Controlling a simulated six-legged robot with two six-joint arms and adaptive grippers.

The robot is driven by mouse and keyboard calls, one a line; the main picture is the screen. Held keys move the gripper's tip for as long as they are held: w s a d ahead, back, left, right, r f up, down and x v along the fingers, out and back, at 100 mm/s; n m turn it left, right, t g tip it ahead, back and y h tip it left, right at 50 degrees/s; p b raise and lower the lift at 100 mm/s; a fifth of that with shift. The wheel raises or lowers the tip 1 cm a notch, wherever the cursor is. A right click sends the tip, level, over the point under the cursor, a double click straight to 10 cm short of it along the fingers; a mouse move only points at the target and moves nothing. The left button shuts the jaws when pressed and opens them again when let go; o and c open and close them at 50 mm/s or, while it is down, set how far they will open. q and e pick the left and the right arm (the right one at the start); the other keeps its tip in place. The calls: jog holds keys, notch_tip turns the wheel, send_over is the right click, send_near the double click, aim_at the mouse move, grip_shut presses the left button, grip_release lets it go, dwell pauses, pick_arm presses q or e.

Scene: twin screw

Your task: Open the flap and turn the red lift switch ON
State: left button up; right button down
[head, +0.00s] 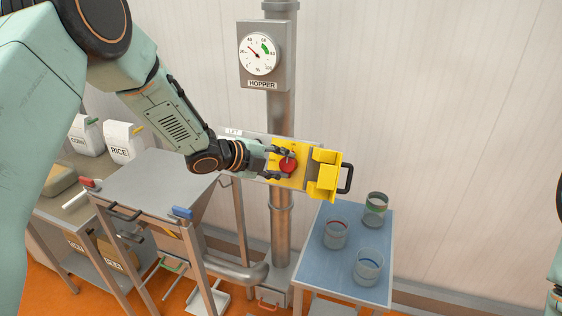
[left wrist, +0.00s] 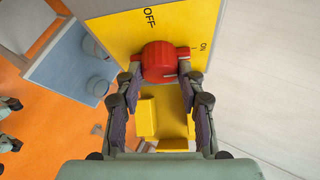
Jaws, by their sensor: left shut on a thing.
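The red lift switch (head: 288,166) sits on a yellow plate of the panel on the pipe. My left gripper (head: 281,160) is at the switch, its fingers shut on it. In the left wrist view the red switch (left wrist: 159,62) lies between the fingertips (left wrist: 160,78). OFF is printed above the knob and ON to its right; I cannot tell exactly which mark the knob points to. The yellow flap (head: 324,174) with a black handle (head: 346,178) stands open at the right of the switch. It also shows below the switch in the left wrist view (left wrist: 172,113).
A HOPPER gauge (head: 260,54) is on the pipe above. A blue table (head: 354,222) with three glass jars stands at lower right. A grey metal-topped stand (head: 160,180) is at lower left, with CORN and RICE bags (head: 122,141) behind. The wall at right is clear.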

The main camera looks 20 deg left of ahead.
pick_arm(q)
jog(key=shift+m, duration=0.3)
jog(key=o, duration=1.2)
jog(key=shift+s, duration=0.1)
jog(key=shift+r, duration=0.1)
jog(key=shift+s+a+r, duration=0.15)
jog(key=shift+a+r, duration=0.05)
jog(key=shift+a, duration=0.05)
jog(key=shift+v, duration=5.65)
